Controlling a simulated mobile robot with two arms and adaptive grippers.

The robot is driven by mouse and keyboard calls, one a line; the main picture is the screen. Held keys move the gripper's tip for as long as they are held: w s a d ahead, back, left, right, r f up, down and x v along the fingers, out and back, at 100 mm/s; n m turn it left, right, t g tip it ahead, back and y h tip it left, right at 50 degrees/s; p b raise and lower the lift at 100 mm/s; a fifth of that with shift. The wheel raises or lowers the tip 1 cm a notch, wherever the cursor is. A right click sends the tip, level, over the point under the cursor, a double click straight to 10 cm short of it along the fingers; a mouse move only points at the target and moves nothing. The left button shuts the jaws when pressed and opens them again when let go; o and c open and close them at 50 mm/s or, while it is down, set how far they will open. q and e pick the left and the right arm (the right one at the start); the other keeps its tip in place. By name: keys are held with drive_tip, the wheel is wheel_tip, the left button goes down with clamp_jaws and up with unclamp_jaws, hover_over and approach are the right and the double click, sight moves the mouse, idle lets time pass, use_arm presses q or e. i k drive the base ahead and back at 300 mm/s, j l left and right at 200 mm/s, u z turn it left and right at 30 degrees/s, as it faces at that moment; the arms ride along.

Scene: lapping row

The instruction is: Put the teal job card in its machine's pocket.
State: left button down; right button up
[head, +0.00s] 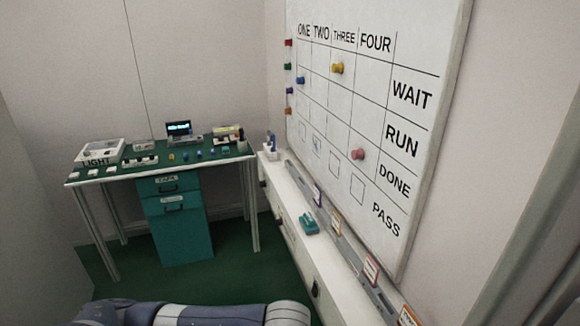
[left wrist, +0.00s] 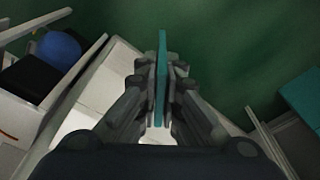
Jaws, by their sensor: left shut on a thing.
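My left gripper (left wrist: 158,95) is shut on the teal job card (left wrist: 161,62), which stands nearly edge-on between the fingers in the left wrist view. Its face and any print on it cannot be read. A grey rail with small labelled card holders runs along the white ledge below the whiteboard in the head view: one purplish (head: 318,194), one red-edged (head: 371,270) and one orange (head: 408,316). I cannot tell which is the teal card's pocket. In the head view my left arm crosses the bottom edge, and its gripper is not visible there. My right gripper is not in view.
The whiteboard (head: 375,110) carries a grid and several coloured pegs. A teal object (head: 309,223) lies on the white ledge (head: 300,250). A green-topped bench (head: 210,155) with small items and a teal drawer cabinet (head: 180,230) stands at the back left. Green floor between is clear.

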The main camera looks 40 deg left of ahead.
sight(347, 298)
drive_tip(key=i+j+z, duration=0.1)
drive_tip(key=j, duration=0.45)
drive_tip(key=i+j, duration=0.25)
drive_tip(key=j, duration=0.3)
drive_tip(key=i+j+z, duration=0.15)
drive_tip(key=j, duration=0.45)
drive_tip(key=i+j, duration=0.2)
drive_tip(key=j, duration=0.35)
drive_tip(key=i+j+z, duration=0.15)
drive_tip(key=j, duration=0.45)
drive_tip(key=i+j, duration=0.1)
drive_tip(key=j, duration=0.5)
drive_tip(key=i+j+z, duration=0.15)
drive_tip(key=j, duration=0.45)
drive_tip(key=i+j, duration=0.1)
drive_tip(key=i, duration=0.3)
